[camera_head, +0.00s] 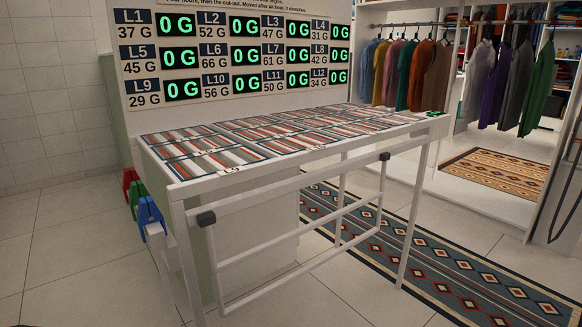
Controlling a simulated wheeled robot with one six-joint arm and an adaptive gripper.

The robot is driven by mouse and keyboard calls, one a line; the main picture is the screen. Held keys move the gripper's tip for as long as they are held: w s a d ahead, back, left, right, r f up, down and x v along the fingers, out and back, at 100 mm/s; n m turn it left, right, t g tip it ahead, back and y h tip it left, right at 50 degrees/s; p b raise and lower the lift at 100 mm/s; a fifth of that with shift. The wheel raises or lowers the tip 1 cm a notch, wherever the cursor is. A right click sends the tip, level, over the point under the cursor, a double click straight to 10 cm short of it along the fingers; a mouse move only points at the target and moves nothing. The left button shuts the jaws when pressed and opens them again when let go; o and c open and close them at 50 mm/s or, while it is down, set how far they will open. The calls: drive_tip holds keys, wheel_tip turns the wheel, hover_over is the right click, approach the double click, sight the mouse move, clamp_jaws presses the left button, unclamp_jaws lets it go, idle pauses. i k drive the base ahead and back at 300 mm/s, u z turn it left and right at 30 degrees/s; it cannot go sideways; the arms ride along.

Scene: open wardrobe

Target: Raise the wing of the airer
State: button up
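The airer's wing (213,262) is a white barred frame at the front of the white table-like stand (190,240). It hangs down steeply below the striped top, with its bars running from lower left to upper right. A black block (206,218) sits at the upper left corner of the wing and another black block (384,156) at its upper right corner. Nothing is seen touching the wing. My gripper is not in view.
Striped textile pieces (270,136) cover the stand's top. Red, green and blue clips (150,212) hang at its left side. A display board (235,55) stands behind. Clothes (415,72) hang at the back right. A patterned rug (440,277) lies right; tiled floor is clear in front.

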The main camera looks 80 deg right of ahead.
sight(216, 268)
drive_tip(key=z, duration=1.65)
drive_tip(key=k, duration=0.85)
drive_tip(key=z, duration=0.95)
